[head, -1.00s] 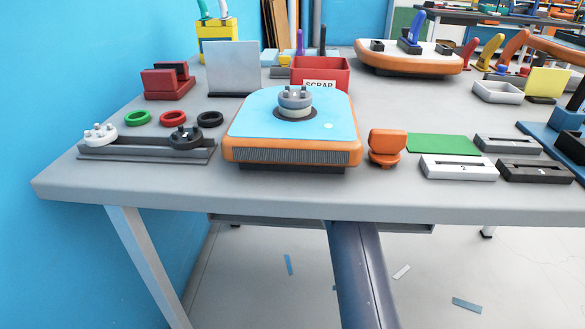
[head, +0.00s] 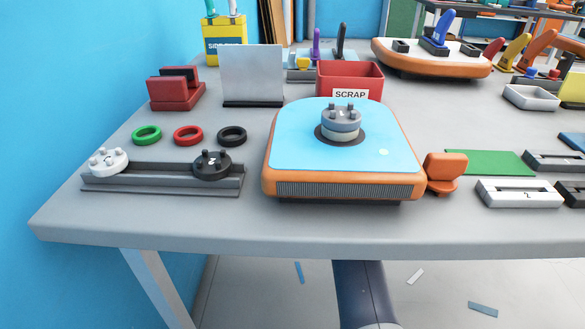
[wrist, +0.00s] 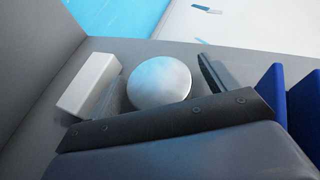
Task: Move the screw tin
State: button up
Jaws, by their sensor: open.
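A round, silvery-white disc-shaped thing, which looks like the screw tin (wrist: 158,82), lies on a grey surface in the wrist view. My gripper (wrist: 161,72) is open, with one dark finger to the left of the tin and one to the right. The left finger looks close to its rim, but I cannot tell if they touch. The dark gripper body covers the near side of the tin. I cannot make out this tin or my gripper in the head view.
In the wrist view, a white block (wrist: 88,85) sits just left of the left finger, and blue upright parts (wrist: 273,90) stand at right. The head view shows a workbench (head: 230,228) with an orange-sided board (head: 395,165), a red scrap bin (head: 350,75) and several rings.

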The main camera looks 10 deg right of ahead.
jog(key=c, duration=1.1)
jog(key=shift+c, duration=0.2)
jog(key=shift+s, duration=0.1)
